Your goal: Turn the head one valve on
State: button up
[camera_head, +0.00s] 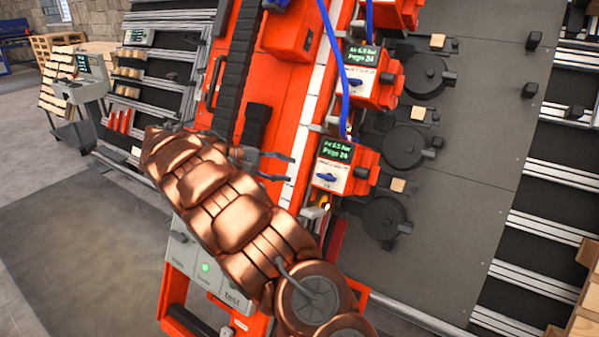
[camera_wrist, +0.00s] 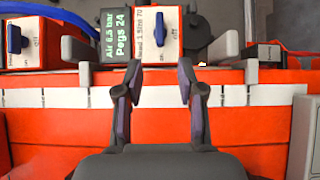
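The head one valve is a blue knob (camera_wrist: 160,29) on a white plate marked Head 1, on a red box with a green-lettered display (camera_wrist: 116,34). In the wrist view the knob's long side runs up and down, with small on/off lettering to its right. In the head view the knob (camera_head: 327,177) is on the nearest red head box (camera_head: 361,167). My gripper (camera_head: 283,168) is open and empty, over the red beam, short of the box. In the wrist view my gripper's fingertips (camera_wrist: 160,72) are spread below the knob, apart from it.
Another red box with a blue knob (camera_wrist: 14,38) stands to the left in the wrist view. In the head view more head boxes (camera_head: 372,75) follow up the red beam (camera_head: 300,100), with blue hoses (camera_head: 338,62). A grey finger-like block (camera_wrist: 252,60) stands right of the gripper.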

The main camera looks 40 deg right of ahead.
jog(key=shift+v, duration=1.05)
jog(key=shift+s, duration=0.15)
jog(key=s+a+r+t+y+p, duration=0.1)
jog(key=s+a+y, duration=0.15)
jog(key=s, duration=0.55)
jog(key=s+a+r+y+p, duration=0.1)
jog(key=s+a+y, duration=0.15)
jog(key=s, duration=0.55)
jog(key=s+a+f+t+y+p, duration=0.1)
jog(key=s+a+f+y, duration=0.2)
jog(key=s+a, duration=0.7)
jog(key=s+a+f+n+t+y+p, duration=0.1)
jog(key=s+a+f+y, duration=0.3)
jog(key=s+a, duration=0.6)
jog(key=shift+s+a+f+t+p, duration=0.2)
jog(key=shift+s+a+t+p, duration=0.15)
jog(key=shift+t, duration=0.25)
